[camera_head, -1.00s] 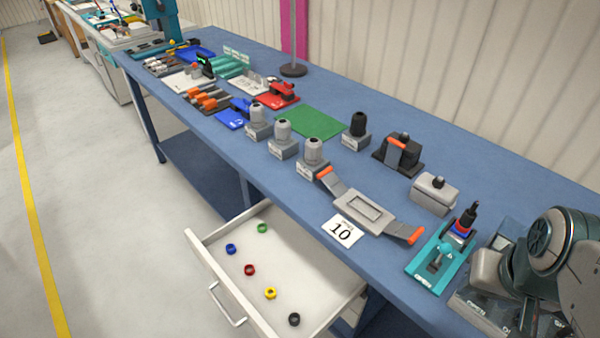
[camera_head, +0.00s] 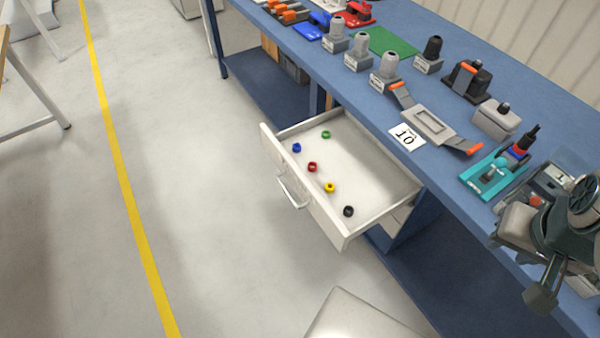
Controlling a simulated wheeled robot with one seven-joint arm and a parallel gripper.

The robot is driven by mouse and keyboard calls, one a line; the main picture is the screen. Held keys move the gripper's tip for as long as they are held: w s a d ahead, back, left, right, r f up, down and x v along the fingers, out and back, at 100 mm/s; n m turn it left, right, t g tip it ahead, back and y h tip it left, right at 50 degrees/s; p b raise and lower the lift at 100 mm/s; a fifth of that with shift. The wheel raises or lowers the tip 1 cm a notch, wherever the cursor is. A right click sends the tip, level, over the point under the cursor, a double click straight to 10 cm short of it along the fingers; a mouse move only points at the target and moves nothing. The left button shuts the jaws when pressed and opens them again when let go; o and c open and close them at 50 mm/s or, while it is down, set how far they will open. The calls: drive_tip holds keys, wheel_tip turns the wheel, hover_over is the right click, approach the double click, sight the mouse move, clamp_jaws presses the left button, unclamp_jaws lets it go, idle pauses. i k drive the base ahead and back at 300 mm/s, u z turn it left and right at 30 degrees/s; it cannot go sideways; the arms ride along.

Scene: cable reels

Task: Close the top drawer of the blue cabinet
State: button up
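The top drawer (camera_head: 372,222) hangs open under the blue workbench cabinet (camera_head: 408,228). It is pale, with a metal bar handle (camera_head: 292,190) on its front at the left. Several small coloured rings lie inside, among them a blue one (camera_head: 297,148), a red one (camera_head: 312,167) and a black one (camera_head: 348,211). My gripper (camera_head: 541,299) is at the lower right, near the bench's front edge and well apart from the drawer. Its fingers cannot be made out clearly.
The blue bench top (camera_head: 355,89) carries several fixtures, a "10" card (camera_head: 407,137) and a teal tool stand (camera_head: 490,174). Clear grey floor (camera_head: 200,200) with a yellow line (camera_head: 125,190) lies left of the drawer. A pale rounded surface shows at the bottom.

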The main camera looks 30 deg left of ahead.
sight(366, 178)
drive_tip(key=u, duration=3.05)
drive_tip(key=k, duration=0.9)
drive_tip(key=z, duration=1)
drive_tip(key=i, duration=1)
